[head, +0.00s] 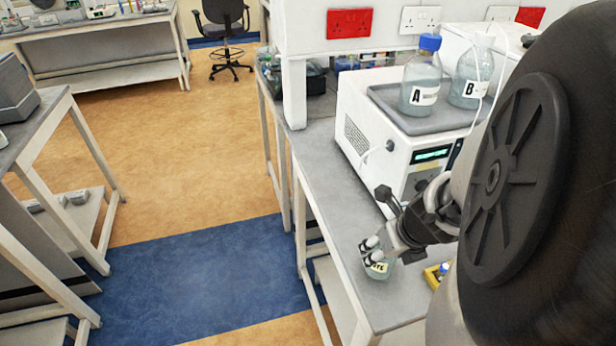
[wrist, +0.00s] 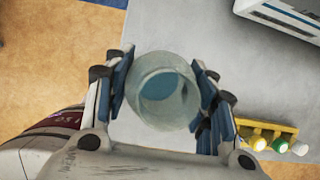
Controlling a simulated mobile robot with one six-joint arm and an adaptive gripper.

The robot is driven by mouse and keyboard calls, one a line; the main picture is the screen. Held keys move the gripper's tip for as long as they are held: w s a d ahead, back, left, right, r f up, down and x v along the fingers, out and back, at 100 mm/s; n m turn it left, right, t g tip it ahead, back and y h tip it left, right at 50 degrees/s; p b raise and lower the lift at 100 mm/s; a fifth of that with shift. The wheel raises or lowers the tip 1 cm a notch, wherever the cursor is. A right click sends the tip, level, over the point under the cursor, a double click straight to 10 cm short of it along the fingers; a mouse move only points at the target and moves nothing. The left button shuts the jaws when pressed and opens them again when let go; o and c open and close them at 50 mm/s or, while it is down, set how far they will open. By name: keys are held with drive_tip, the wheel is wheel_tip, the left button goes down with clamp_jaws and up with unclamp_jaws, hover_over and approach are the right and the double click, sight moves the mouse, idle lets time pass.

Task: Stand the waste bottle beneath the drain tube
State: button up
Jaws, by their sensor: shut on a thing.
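The waste bottle (head: 379,269) is a small clear bottle with a pale label, near the bench's front left edge. In the wrist view I look into its open round mouth (wrist: 163,88). My gripper (head: 375,247) is shut on it, with blue-padded fingers (wrist: 163,100) on both sides. I cannot tell if its base touches the bench. A thin white tube (head: 364,158) curves from a round port on the left side of the white instrument (head: 366,118); it may be the drain tube. The bottle is apart from it, nearer the camera.
Bottles A (head: 420,80) and B (head: 470,75) stand in a grey tray on the instrument. A yellow rack (wrist: 265,128) of capped vials lies right of my gripper. The grey bench (head: 340,195) is clear between bottle and instrument; its left edge drops to the floor.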

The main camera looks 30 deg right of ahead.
drive_tip(key=shift+s+d+m, duration=0.1)
drive_tip(key=shift+s+m, duration=0.05)
drive_tip(key=shift+m, duration=0.15)
drive_tip(key=shift+r+p, duration=0.1)
drive_tip(key=shift+p, duration=0.45)
drive_tip(key=shift+w+d+r+p, duration=0.1)
drive_tip(key=shift+w+r+p, duration=0.1)
drive_tip(key=shift+w+p, duration=0.5)
drive_tip(key=p, duration=0.1)
drive_tip(key=w+p, duration=0.1)
drive_tip(key=p, duration=0.1)
drive_tip(key=shift+d+f, duration=0.1)
drive_tip(key=shift+d, duration=0.15)
drive_tip(key=w+d, duration=0.1)
drive_tip(key=w, duration=0.3)
drive_tip(key=w+d+p, duration=0.1)
drive_tip(key=w, duration=0.3)
drive_tip(key=w+d+p, duration=0.1)
drive_tip(key=w, duration=0.3)
drive_tip(key=shift+d+f, duration=0.25)
drive_tip(key=shift+d, duration=0.1)
drive_tip(key=w, duration=0.1)
drive_tip(key=w+d, duration=0.1)
drive_tip(key=shift+w+p, duration=0.3)
drive_tip(key=shift+w, duration=0.1)
drive_tip(key=shift+f+b, duration=0.65)
drive_tip(key=shift+f, duration=0.05)
drive_tip(key=shift+f, duration=0.2)
